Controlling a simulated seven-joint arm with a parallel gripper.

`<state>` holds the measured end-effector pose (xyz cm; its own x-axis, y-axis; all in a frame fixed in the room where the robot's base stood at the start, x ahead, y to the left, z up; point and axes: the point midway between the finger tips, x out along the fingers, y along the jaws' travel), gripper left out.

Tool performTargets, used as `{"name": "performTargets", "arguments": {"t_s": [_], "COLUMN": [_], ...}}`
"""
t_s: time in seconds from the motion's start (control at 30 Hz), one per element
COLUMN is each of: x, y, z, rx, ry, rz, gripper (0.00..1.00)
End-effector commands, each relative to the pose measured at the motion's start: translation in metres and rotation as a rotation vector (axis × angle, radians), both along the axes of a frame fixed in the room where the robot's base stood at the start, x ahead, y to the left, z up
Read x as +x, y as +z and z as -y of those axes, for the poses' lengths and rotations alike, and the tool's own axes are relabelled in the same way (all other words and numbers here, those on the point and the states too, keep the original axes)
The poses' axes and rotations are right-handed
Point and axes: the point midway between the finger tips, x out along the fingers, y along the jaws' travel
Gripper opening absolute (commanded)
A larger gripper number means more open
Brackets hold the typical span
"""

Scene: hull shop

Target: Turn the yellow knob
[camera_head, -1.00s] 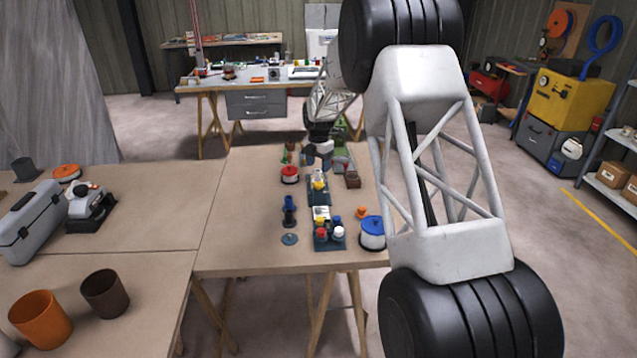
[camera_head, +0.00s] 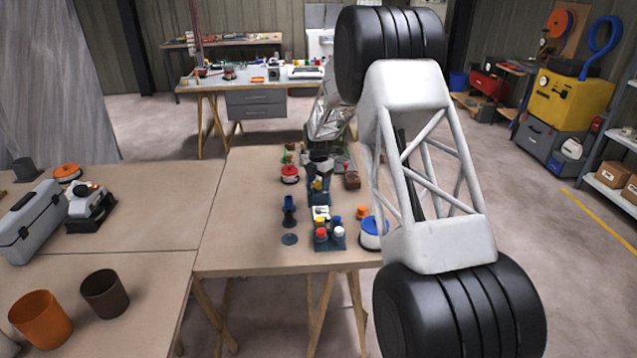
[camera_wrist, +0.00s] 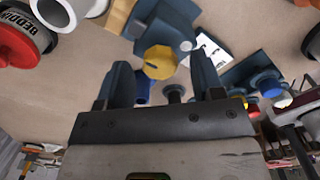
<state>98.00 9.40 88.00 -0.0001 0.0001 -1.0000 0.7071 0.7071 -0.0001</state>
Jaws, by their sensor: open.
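The yellow knob (camera_wrist: 160,62) is a faceted cap on a blue-grey mount (camera_wrist: 170,22) in the wrist view. My gripper (camera_wrist: 160,72) is open, with one dark finger to the left of the knob and one to the right. The knob shows between the fingertips with gaps on both sides, and I see no contact. In the head view my gripper (camera_head: 319,176) is over the table's middle row, and the small yellow knob (camera_head: 317,186) shows just under it, partly covered.
A panel with red, white and blue knobs (camera_head: 330,235) stands nearer on the table (camera_head: 245,225). A blue-topped spool (camera_head: 374,232) is at its right edge, a red-topped spool (camera_head: 290,174) at left. Blue posts (camera_head: 289,210) stand nearby. The table's left side is clear.

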Motion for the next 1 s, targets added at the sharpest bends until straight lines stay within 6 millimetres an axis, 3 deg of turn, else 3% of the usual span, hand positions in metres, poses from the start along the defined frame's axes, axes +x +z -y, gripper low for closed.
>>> {"name": "performTargets", "arguments": {"t_s": [0.43, 0.73, 1.0], "x": [0.0000, 0.0000, 0.0000], "y": [-0.0066, -0.0065, -0.0064], "z": [0.0000, 0.0000, 0.0000], "rx": [0.000, 0.000, 0.000], "ry": [0.000, 0.000, -0.014], "rz": [0.000, 0.000, 0.000], "gripper": [0.60, 0.14, 0.12]}}
